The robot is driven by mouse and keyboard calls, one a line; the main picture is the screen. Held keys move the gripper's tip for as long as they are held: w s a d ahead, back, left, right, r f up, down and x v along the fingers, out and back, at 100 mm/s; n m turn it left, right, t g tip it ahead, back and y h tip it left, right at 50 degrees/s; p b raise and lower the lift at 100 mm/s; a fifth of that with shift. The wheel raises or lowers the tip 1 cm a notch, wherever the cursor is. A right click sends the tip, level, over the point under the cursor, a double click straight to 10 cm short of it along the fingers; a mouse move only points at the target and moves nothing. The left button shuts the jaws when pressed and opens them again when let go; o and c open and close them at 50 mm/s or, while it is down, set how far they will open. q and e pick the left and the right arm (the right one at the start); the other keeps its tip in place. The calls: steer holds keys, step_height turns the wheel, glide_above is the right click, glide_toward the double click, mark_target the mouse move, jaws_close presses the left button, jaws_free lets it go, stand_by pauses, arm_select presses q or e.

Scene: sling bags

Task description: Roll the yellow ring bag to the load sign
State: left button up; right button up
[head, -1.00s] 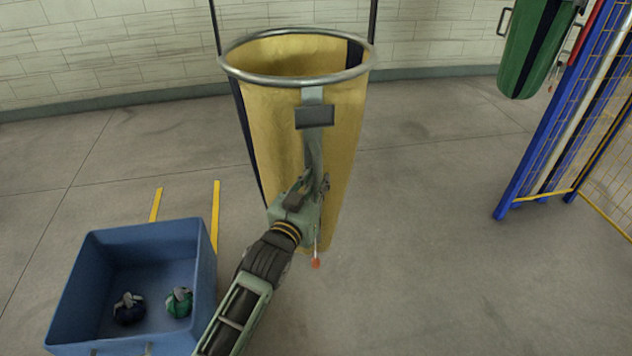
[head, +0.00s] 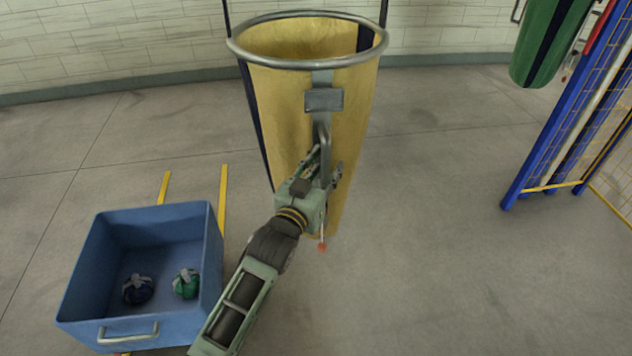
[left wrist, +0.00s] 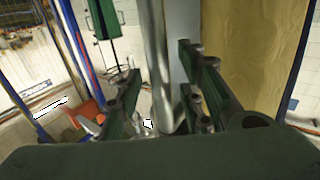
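The yellow ring bag (head: 285,110) hangs open under a round metal hoop in the middle of the head view. A grey bracket and bent metal handle (head: 325,140) are on its near side. My left gripper (head: 325,170) is at the handle, low on the bag's front. In the left wrist view, the grey metal bar (left wrist: 163,60) stands between the spread fingers of my left gripper (left wrist: 165,100), with a gap at the left finger. The bag's yellow cloth (left wrist: 260,50) is at the right there. My right gripper is in neither view. I cannot identify the load sign.
A blue bin (head: 80,290) with two small bundles stands on the floor at lower left, beside yellow floor lines (head: 223,195). A blue post with yellow mesh (head: 545,130) and a green bag (head: 550,40) are at right. Floor between bag and post is clear.

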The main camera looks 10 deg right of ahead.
arm_select(q)
steer(key=v, duration=1.1)
steer(key=shift+s, duration=0.2)
steer(key=shift+a, duration=0.1)
stand_by(0.5)
